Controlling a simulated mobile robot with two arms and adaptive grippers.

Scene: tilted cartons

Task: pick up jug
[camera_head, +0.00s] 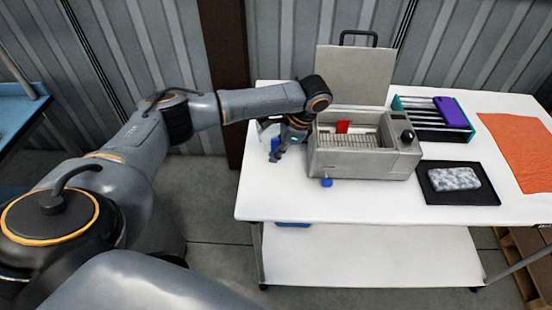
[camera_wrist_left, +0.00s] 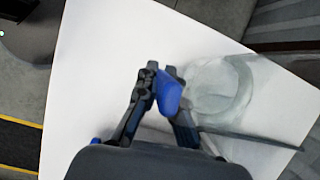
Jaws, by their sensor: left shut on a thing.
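The jug (camera_wrist_left: 222,92) is clear, with a round rim and a blue handle (camera_wrist_left: 168,92). It stands on the white table at its left end, beside the grey metal box, and in the head view it is mostly hidden behind my wrist and gripper. My left gripper (camera_wrist_left: 158,80) is shut on the blue handle, with its fingers on either side. In the head view the left gripper (camera_head: 281,150) is low by the table top, left of the box. I cannot tell whether the jug touches the table. My right gripper is not in view.
To the right are a teal rack (camera_head: 400,103), a purple item (camera_head: 452,112), a black mat (camera_head: 485,198) with a patterned pack, and an orange cloth (camera_head: 520,150). The front-left table is clear.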

